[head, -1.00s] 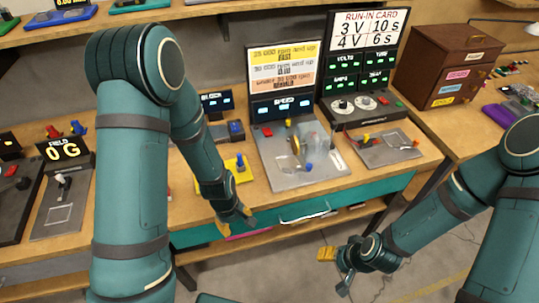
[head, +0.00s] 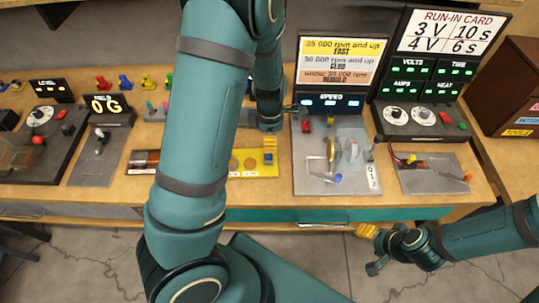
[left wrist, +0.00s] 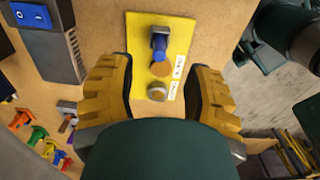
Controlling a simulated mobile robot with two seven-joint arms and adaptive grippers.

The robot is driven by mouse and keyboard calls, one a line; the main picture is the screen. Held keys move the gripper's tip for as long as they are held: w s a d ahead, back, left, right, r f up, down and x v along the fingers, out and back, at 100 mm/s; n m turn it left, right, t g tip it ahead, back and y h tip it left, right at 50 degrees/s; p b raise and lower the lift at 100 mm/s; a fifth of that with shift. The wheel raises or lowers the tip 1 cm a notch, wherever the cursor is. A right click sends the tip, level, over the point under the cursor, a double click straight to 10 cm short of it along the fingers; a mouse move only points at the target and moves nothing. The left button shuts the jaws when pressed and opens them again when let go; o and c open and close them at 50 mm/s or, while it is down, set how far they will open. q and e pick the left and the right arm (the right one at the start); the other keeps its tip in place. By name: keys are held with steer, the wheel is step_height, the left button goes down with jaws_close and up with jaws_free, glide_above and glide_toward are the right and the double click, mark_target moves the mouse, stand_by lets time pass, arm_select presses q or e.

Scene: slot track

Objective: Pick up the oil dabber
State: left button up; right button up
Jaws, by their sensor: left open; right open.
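A yellow mat (head: 262,171) lies on the bench, partly hidden by my left arm in the head view. A small blue upright piece (head: 268,158) stands at its right end; it may be the oil dabber, but I cannot tell surely. In the left wrist view the blue piece (left wrist: 160,47) has a grey top, with an orange disc (left wrist: 161,69) and a round metallic piece (left wrist: 157,90) nearer on the mat. My right gripper (head: 371,250) is open and empty, off the bench's front.
A speed station (head: 310,178) stands right of the mat, and a run-in station (head: 430,178) beyond it. A field station (head: 97,165) stands to the left. A blue-switched box (left wrist: 45,40) and coloured clips (left wrist: 30,135) lie near my left gripper.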

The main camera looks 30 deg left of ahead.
mark_target(268, 155)
arm_select(q)
step_height(268, 155, down, 3)
steer(key=shift+r, duration=0.2)
steer(key=shift+s+a+f+b, duration=0.15)
steer(key=shift+f+b, duration=0.25)
steer(key=shift+f, duration=1)
steer(key=shift+w+a+f+b, duration=0.1)
steer(key=shift+f+b, duration=0.25)
steer(key=shift+f, duration=1.05)
jaws_close()
